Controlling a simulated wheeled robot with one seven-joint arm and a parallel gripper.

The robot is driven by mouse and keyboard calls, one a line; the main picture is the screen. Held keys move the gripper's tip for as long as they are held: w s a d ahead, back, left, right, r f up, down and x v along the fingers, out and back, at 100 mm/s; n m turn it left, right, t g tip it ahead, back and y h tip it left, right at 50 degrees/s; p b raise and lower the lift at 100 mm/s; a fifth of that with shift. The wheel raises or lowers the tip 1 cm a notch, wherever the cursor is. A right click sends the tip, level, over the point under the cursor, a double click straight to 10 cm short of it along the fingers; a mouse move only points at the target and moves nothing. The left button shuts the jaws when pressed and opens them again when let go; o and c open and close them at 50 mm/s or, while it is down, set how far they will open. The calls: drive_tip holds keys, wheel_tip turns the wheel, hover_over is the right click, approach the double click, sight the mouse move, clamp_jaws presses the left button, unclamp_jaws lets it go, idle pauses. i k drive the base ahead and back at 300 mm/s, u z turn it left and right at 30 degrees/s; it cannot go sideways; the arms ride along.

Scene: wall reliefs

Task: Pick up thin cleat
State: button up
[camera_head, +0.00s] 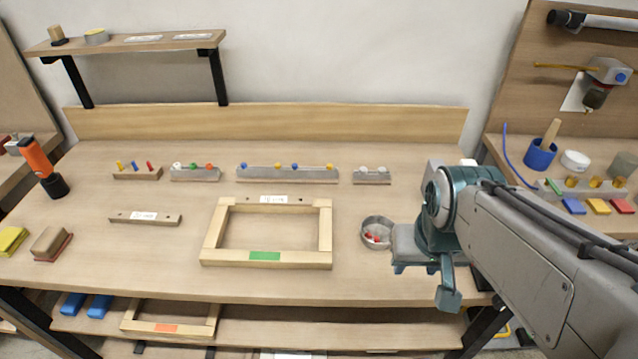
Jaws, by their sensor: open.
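A thin wooden strip (145,218) with a white label and a dark hole near each end lies flat on the left part of the bench; it looks like the thin cleat. The label's writing is too small to read. My gripper (424,281) is over the right part of the bench, far to the right of the strip. It is open, and I see nothing held in it. Its fingers are partly hidden by my own wrist.
A wooden frame (211,231) with a green label lies between the strip and my gripper. A round dish (367,226) with red bits sits beside my gripper. Holders with coloured pegs (287,173) line the back. A sanding block (50,243) and an orange-black tool (43,168) stand left.

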sight(241, 201)
drive_tip(key=z, duration=0.05)
drive_tip(key=k, duration=1.15)
drive_tip(key=u, duration=0.8)
drive_tip(key=i, duration=1.4)
drive_tip(key=z, duration=0.35)
